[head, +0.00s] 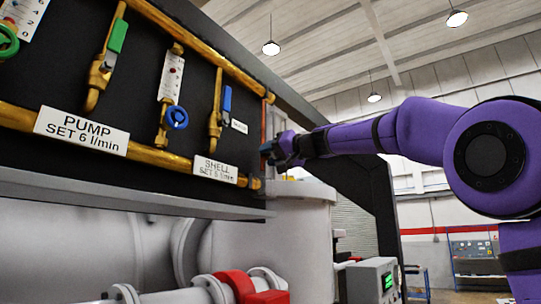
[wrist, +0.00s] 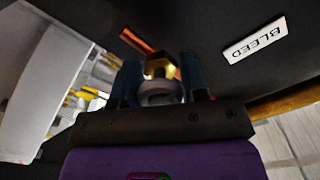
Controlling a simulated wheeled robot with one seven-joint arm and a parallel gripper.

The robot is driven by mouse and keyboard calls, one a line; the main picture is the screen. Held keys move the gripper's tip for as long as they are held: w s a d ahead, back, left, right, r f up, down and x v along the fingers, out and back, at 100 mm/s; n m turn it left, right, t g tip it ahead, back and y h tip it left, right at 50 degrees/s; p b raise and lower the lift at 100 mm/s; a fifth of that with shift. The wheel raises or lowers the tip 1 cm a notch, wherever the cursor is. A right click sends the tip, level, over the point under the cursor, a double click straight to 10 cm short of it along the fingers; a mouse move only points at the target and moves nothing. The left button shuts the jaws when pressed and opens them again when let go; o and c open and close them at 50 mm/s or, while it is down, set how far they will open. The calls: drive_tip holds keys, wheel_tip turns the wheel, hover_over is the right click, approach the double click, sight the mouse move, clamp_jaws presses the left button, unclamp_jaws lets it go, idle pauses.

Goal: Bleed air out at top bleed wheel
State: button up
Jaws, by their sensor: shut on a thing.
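My gripper (head: 272,152) is at the right end of the dark pipe panel in the head view, reaching in from the right. In the wrist view my gripper (wrist: 160,82) has its two blue fingers on either side of a small grey bleed wheel (wrist: 160,97), shut on it. A brass fitting (wrist: 160,68) shows just behind the wheel. A white BLEED label (wrist: 256,40) is on the dark panel, upside down in the wrist view. In the head view my fingers hide the wheel.
Brass pipes carry a blue-handled valve (head: 227,98), a blue handwheel (head: 177,117) and a green-handled valve (head: 118,35). PUMP (head: 82,130) and SHELL (head: 215,169) labels are on the panel. Below are a grey vessel and a red fitting (head: 240,284). A grey box with a green display (head: 374,281) stands lower right.

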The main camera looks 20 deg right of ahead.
drive_tip(key=o, duration=0.9)
drive_tip(key=shift+f, duration=0.1)
drive_tip(key=shift+o, duration=0.2)
drive_tip(key=v, duration=1.1)
drive_tip(key=s+f+g+h, duration=0.3)
drive_tip(key=s+f, duration=0.7)
drive_tip(key=f, duration=0.5)
drive_tip(key=s+f+g+h, duration=0.3)
drive_tip(key=s+f, duration=0.6)
drive_tip(key=f, duration=0.6)
drive_tip(key=s+f+g+h, duration=0.3)
drive_tip(key=s+f, duration=0.7)
drive_tip(key=f, duration=0.6)
drive_tip(key=shift+s+d+h, duration=0.3)
drive_tip(key=shift+d+h, duration=0.05)
drive_tip(key=shift+h, duration=0.45)
